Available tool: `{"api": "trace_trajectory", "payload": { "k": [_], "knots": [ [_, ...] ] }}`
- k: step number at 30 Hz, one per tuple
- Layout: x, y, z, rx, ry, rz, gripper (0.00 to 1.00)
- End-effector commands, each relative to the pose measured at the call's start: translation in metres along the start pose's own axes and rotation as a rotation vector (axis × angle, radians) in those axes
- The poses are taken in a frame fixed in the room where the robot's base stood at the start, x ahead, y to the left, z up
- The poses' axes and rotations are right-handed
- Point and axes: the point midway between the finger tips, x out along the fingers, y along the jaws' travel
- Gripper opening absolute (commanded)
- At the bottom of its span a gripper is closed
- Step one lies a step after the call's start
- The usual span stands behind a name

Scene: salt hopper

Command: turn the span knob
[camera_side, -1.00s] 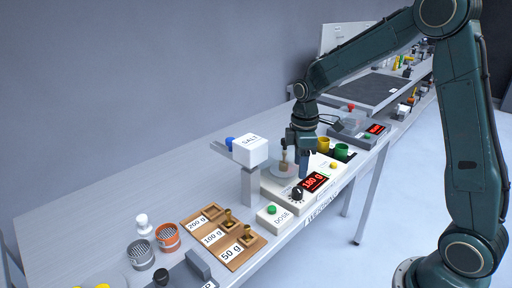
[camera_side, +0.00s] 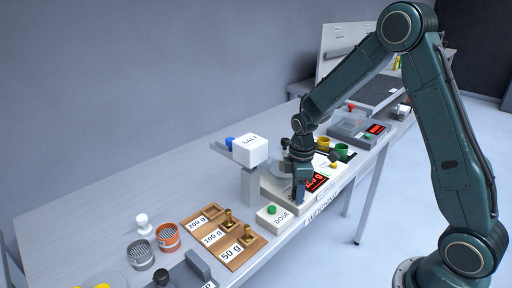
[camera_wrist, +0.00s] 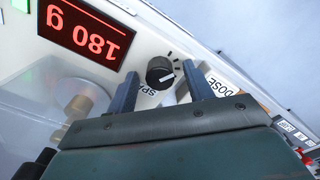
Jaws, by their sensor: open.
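The span knob (camera_wrist: 160,72) is a small black round knob with a white pointer line on the cream scale body, beside a partly covered label "SPA...". In the wrist view it sits between the two fingers of my gripper (camera_wrist: 160,69), which is open, with a gap visible on both sides. In the side view my gripper (camera_side: 299,194) is low over the scale's front left and hides the knob. The red display (camera_wrist: 82,32) reads 180 g, upside down in the wrist view. A brass weight (camera_wrist: 80,106) stands on the scale's clear pan.
The white SALT hopper (camera_side: 250,151) stands on a post just left of my gripper. The DOSE box with a green button (camera_side: 271,209) is close to the front left. A wooden weight tray (camera_side: 207,230) lies further left. Yellow and green cups stand behind the scale.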

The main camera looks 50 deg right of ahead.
Motion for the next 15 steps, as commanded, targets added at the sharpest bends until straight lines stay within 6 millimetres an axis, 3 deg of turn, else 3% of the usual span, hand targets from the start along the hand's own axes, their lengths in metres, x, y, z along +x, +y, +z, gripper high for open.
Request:
{"api": "trace_trajectory", "payload": {
  "k": [1,8,15],
  "knots": [
    [0.0,0.0,0.0,0.0,0.0,0.0,0.52],
    [-0.0002,0.0,0.0,0.0,0.0,0.0,0.07],
    [-0.0004,0.0,0.0,0.011,0.0,0.0,0.07]
  ]
}}
